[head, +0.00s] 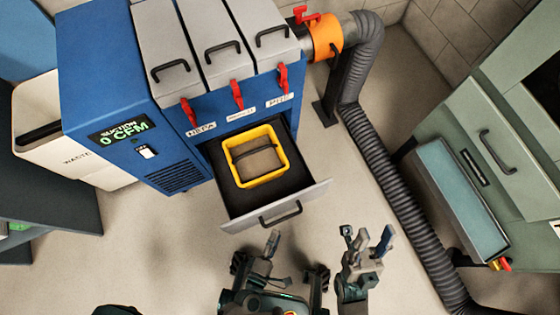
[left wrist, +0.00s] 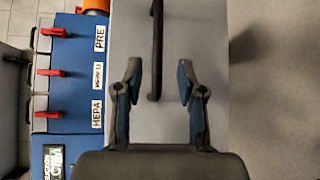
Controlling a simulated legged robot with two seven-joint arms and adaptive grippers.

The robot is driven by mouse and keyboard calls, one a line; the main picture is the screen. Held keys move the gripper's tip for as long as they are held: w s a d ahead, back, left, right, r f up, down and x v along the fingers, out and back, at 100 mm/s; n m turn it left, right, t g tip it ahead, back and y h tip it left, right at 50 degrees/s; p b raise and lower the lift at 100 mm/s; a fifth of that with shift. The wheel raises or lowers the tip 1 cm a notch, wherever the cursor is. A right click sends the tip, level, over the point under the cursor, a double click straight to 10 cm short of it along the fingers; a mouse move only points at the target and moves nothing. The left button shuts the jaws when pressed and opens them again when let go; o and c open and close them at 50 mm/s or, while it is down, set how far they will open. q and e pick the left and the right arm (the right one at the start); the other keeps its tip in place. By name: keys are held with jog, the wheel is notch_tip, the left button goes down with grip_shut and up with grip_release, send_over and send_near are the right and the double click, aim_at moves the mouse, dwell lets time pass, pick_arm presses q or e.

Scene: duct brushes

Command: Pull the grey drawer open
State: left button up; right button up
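The grey drawer (head: 318,196) stands pulled out from the lower front of the blue cabinet (head: 105,65), its inside showing. A yellow-rimmed bin (head: 243,178) with a brown block sits in it. The drawer's dark bar handle (head: 280,214) is on its front; it also shows in the left wrist view (left wrist: 156,45). My left gripper (head: 275,262) is just in front of the handle, apart from it in the head view. In the left wrist view its fingers (left wrist: 157,88) are spread, with the handle's end between their lines. My right gripper (head: 367,239) is open and empty to the right.
Red latches (head: 237,94) and handled lids top the cabinet. A ribbed grey hose (head: 395,185) runs down the right side. A green cabinet (head: 480,160) stands at the right and a white waste bin (head: 60,130) at the left. Floor is clear around the drawer.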

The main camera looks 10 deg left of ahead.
pick_arm(q)
jog(key=v, duration=0.4)
jog(key=shift+s+a, duration=0.1)
jog(key=shift+s, duration=0.2)
